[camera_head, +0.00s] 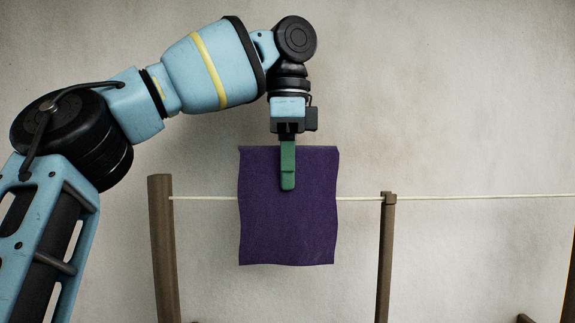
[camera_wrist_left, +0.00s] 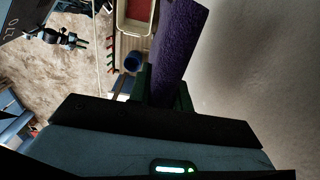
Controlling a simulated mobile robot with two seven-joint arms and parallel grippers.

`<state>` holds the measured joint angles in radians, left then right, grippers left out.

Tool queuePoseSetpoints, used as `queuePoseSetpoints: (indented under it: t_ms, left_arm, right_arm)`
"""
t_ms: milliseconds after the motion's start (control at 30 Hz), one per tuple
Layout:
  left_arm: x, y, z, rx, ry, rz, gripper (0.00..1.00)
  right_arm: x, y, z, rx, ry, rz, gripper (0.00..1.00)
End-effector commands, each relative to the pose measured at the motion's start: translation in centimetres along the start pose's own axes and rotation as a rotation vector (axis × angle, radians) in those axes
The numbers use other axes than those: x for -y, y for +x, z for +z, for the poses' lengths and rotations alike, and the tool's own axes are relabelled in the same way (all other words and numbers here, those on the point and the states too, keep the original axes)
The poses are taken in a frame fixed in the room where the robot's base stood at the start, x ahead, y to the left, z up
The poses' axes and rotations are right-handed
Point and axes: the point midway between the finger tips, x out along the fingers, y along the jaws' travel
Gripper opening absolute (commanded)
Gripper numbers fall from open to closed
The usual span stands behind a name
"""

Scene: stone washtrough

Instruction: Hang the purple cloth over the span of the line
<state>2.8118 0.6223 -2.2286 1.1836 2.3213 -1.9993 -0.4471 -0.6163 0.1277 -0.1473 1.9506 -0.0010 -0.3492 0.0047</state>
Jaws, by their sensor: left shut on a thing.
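The purple cloth (camera_head: 300,215) hangs flat from my left gripper (camera_head: 288,185), its top edge above the line. My left gripper points down, its green fingers shut on the cloth's upper middle part. The line (camera_head: 215,198) is pale and runs across the picture between wooden posts. In the head view the cloth covers part of the line, and its lower edge hangs well below it. In the left wrist view the cloth (camera_wrist_left: 178,45) stands out from between my left fingers (camera_wrist_left: 165,92). A dark pronged shape (camera_wrist_left: 74,38) there may be my right gripper; its jaws are too small to judge.
A thick wooden post (camera_head: 162,245) stands left of the cloth and a thinner post (camera_head: 386,250) stands right of it. A pale wall is behind.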

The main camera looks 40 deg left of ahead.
Motion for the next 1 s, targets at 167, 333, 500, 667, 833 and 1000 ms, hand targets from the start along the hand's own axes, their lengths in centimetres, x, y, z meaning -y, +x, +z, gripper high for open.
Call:
queuePoseSetpoints:
  t_ms: [167, 333, 500, 667, 833, 1000]
  left_arm:
    - [0.0, 1.3, 0.1, -0.001, 0.001, 0.002, 0.07]
    - [0.0, 2.5, 0.0, -0.001, 0.001, 0.002, 0.07]
    - [0.0, 3.6, 0.1, 0.000, 0.000, 0.002, 0.07]
    - [-0.1, 4.7, 0.1, -0.001, 0.000, 0.001, 0.07]
    - [0.0, 5.8, 0.0, 0.000, 0.000, 0.003, 0.07]
    - [0.0, 6.6, 0.1, 0.000, 0.000, 0.001, 0.07]
  right_arm:
    - [0.0, 0.0, 0.0, 0.000, 0.000, 0.000, 0.34]
    - [0.0, 0.0, 0.0, 0.000, 0.000, 0.000, 0.34]
    - [0.0, 0.0, 0.0, 0.000, 0.001, 0.000, 0.34]
    - [0.0, 0.0, 0.0, 0.000, 0.000, 0.000, 0.34]
    - [0.0, 0.0, 0.0, 0.000, 0.001, 0.000, 0.34]
    - [0.0, 0.0, 0.0, 0.000, 0.001, 0.000, 0.34]
